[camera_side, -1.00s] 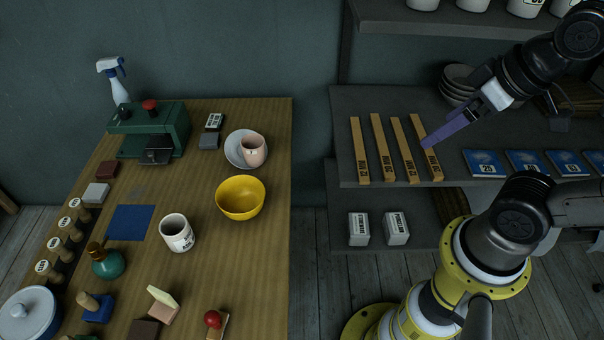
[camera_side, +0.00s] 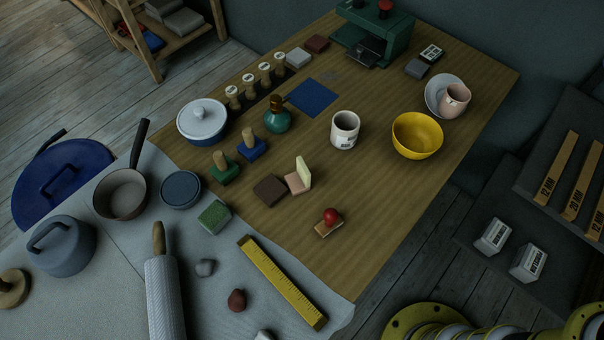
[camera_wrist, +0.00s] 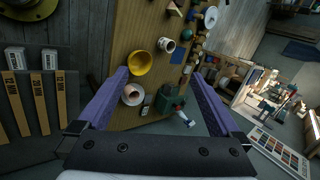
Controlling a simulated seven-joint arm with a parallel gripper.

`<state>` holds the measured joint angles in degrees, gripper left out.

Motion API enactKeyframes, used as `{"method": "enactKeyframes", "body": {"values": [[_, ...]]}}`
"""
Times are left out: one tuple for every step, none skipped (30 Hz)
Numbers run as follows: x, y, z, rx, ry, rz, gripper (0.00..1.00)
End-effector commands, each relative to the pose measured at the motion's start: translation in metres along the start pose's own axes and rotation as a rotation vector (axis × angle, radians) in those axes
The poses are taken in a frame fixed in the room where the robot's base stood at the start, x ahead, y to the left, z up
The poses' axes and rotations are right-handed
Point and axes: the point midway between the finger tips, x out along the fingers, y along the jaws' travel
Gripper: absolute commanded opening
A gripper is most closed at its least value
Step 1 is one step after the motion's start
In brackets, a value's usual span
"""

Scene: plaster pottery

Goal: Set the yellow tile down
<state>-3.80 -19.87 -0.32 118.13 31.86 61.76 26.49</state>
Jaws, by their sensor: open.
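The pale yellow tile (camera_side: 303,173) stands on edge, slightly tilted, on or against a pinkish tile (camera_side: 295,184) on the wooden table (camera_side: 400,200) in the side view. A dark brown tile (camera_side: 270,190) lies just left of them. My gripper (camera_wrist: 157,74) shows in the wrist view with its two purple fingers wide apart and nothing held between them. It is above and away from the table and is outside the side view. The yellow tile is too small to make out surely in the wrist view.
A red-knobbed piece (camera_side: 329,222) lies in front of the tiles. A white mug (camera_side: 345,130), yellow bowl (camera_side: 417,135) and blue square (camera_side: 312,97) are behind. Stamps (camera_side: 251,144) stand to the left. The table's right front part is bare.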

Motion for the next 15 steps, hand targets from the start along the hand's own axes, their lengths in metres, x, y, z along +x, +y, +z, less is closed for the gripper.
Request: {"method": "enactKeyframes", "body": {"values": [[0.011, -0.020, -0.007, 0.052, -0.057, -0.019, 1.00], [0.017, -0.031, -0.010, 0.082, -0.087, -0.032, 1.00], [0.025, -0.045, -0.014, 0.122, -0.129, -0.046, 1.00], [0.032, -0.055, -0.017, 0.151, -0.160, -0.056, 1.00], [0.039, -0.065, -0.020, 0.179, -0.190, -0.065, 1.00], [0.049, -0.078, -0.024, 0.217, -0.230, -0.074, 1.00], [0.057, -0.087, -0.026, 0.244, -0.261, -0.081, 1.00], [0.066, -0.096, -0.029, 0.271, -0.291, -0.086, 1.00], [0.078, -0.107, -0.033, 0.307, -0.330, -0.092, 1.00], [0.087, -0.115, -0.035, 0.333, -0.360, -0.095, 1.00], [0.097, -0.123, -0.037, 0.359, -0.390, -0.097, 1.00], [0.110, -0.132, -0.039, 0.393, -0.429, -0.099, 1.00], [0.121, -0.138, -0.041, 0.418, -0.456, -0.099, 1.00], [0.132, -0.144, -0.042, 0.443, -0.484, -0.098, 1.00], [0.147, -0.152, -0.044, 0.474, -0.521, -0.096, 1.00]]}}
